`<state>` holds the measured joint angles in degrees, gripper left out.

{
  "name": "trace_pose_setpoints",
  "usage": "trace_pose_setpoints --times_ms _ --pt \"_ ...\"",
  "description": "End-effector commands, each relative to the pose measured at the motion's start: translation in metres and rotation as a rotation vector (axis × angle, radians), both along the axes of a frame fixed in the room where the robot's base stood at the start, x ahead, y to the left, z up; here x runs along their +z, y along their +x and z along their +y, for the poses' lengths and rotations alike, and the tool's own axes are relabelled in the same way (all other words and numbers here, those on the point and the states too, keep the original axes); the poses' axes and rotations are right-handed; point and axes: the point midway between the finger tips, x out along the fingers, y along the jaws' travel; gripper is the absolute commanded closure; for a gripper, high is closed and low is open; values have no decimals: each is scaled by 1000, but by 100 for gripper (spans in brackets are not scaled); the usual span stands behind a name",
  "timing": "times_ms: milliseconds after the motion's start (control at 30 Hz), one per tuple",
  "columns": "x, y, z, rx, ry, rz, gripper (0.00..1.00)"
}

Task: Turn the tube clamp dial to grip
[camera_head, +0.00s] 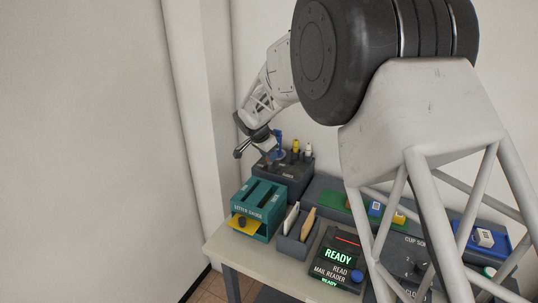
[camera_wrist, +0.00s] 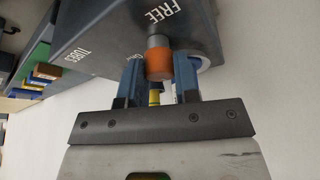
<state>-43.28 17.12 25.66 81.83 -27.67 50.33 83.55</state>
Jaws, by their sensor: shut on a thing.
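The dark tube box (camera_head: 287,173) stands at the back left of the table in the head view. In the wrist view its dark panel (camera_wrist: 110,40) carries the words TUBES and FREE, and a third label is mostly hidden by a finger. An orange knob (camera_wrist: 158,64) with a grey part, seemingly the tube clamp dial, sticks out below FREE. My gripper (camera_head: 270,146), also in the wrist view (camera_wrist: 160,78), has its two blue fingers shut on the orange knob, one on each side. Its pointing direction cannot be told.
Yellow- and white-capped tubes (camera_head: 296,147) stand close to the right of my gripper. A teal letter sorter (camera_head: 262,206) is in front of the box. Beside it are a grey bin (camera_head: 297,243) with envelopes and the mail reader (camera_head: 338,262) showing READY.

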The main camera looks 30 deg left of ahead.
Motion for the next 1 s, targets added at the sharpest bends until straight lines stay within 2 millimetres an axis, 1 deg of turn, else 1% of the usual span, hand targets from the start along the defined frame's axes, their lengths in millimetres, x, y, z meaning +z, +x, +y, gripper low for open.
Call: trace_pose_setpoints --times_ms 200,633,667,800,833,1000 --pt "1 0 0 -64 0 0 94" --pt "0 0 0 -76 -1 0 94" --pt "0 0 0 -76 -1 0 69" --pt "0 0 0 -75 -1 0 48" --pt "0 0 0 -75 -1 0 45" --pt "0 0 0 -75 0 1 45"
